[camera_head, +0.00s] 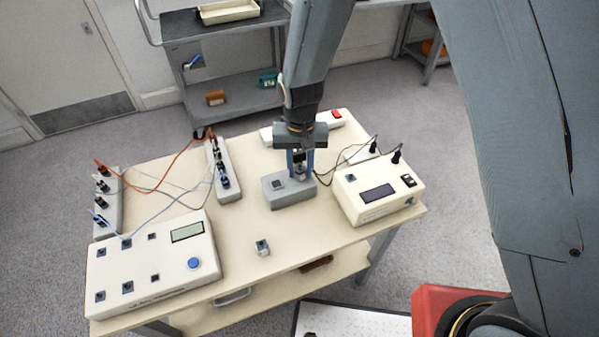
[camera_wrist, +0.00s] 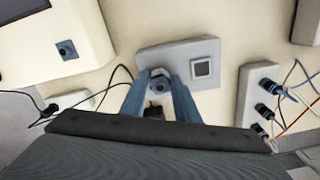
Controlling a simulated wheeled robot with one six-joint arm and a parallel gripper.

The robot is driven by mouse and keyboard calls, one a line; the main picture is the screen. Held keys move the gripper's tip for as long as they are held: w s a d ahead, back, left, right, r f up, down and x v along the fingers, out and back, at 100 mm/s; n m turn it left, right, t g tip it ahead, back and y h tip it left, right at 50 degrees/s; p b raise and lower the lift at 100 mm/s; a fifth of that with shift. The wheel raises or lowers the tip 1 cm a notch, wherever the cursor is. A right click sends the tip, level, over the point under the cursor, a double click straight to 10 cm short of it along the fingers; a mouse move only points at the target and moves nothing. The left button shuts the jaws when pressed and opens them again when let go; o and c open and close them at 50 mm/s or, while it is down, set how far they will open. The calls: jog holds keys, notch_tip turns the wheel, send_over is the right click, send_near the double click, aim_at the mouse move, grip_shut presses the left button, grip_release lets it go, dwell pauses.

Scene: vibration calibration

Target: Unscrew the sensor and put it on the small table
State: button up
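A grey block-shaped unit (camera_head: 290,196) with a small square window stands on the cream table (camera_head: 330,239); it also shows in the wrist view (camera_wrist: 207,50). The sensor, a small pale hexagonal piece with a dark round centre (camera_wrist: 160,84), is at the unit's edge in the wrist view. My gripper (camera_head: 300,172) points down over the unit's right end. Its two blue fingers (camera_wrist: 160,90) stand on either side of the sensor. Whether they touch it I cannot tell. In the head view the fingers largely hide the sensor.
A connector strip (camera_head: 224,172) stands left, a large console (camera_head: 152,265) front left. A grey cart (camera_head: 235,60) stands behind.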

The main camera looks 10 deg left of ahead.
jog(key=c, duration=0.6)
jog(key=n, duration=0.4)
jog(key=shift+o, duration=0.2)
jog(key=shift+n, duration=2.1)
jog(key=shift+c, duration=0.2)
jog(key=shift+o, duration=0.2)
jog(key=n, duration=0.3)
jog(key=shift+n, duration=0.4)
jog(key=shift+c, duration=0.2)
